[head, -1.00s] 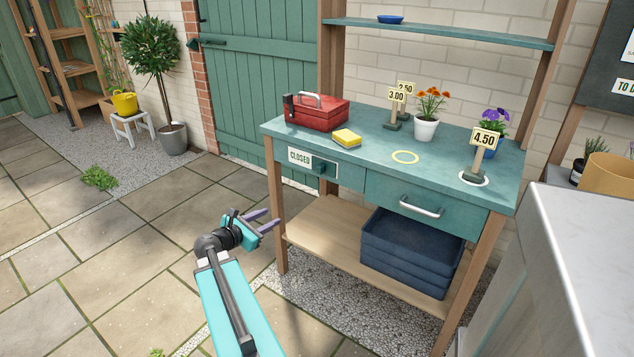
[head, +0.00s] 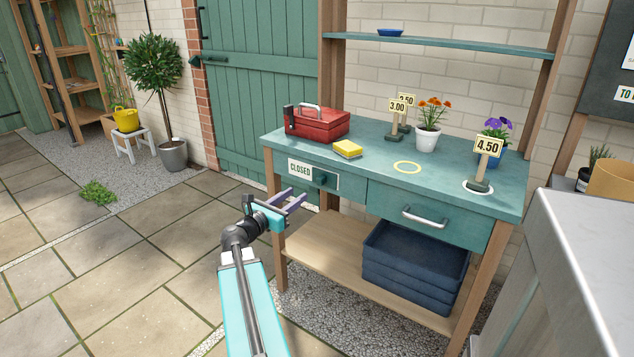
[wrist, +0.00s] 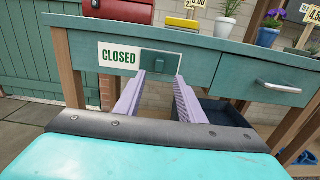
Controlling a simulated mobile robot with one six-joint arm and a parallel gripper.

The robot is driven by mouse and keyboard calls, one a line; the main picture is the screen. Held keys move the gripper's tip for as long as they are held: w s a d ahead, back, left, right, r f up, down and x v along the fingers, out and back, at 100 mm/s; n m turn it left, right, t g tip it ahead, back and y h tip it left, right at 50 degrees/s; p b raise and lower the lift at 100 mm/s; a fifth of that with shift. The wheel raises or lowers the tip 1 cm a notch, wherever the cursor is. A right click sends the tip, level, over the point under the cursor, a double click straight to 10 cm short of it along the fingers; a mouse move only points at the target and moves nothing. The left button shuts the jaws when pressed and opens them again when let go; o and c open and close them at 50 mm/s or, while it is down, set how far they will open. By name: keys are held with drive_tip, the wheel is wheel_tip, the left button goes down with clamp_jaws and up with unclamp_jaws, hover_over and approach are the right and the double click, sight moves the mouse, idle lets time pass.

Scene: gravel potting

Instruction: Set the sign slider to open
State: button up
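The sign slider is a white plate reading CLOSED (head: 300,168) on the front of the teal potting bench, at its left end. A dark green slider block with a knob (head: 321,178) covers the right part of the plate. Both show in the wrist view, with the word CLOSED (wrist: 119,57) at left and the green block (wrist: 160,63) to its right. My gripper (head: 298,202) is open and empty, in front of and below the plate. In the wrist view its two purple fingers point toward the bench front, one on each side below the green block, apart from it.
A drawer with a metal handle (head: 424,217) is right of the slider. A red toolbox (head: 318,124) and yellow sponge (head: 347,149) stand on the bench top above. Blue crates (head: 412,262) sit on the lower shelf. A bench leg (head: 279,250) stands beside my gripper.

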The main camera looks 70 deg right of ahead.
sight(319, 179)
drive_tip(key=b+x, duration=0.1)
drive_tip(key=x, duration=1.2)
drive_tip(key=shift+d, duration=0.1)
drive_tip(key=shift+c, duration=0.2)
clamp_jaws()
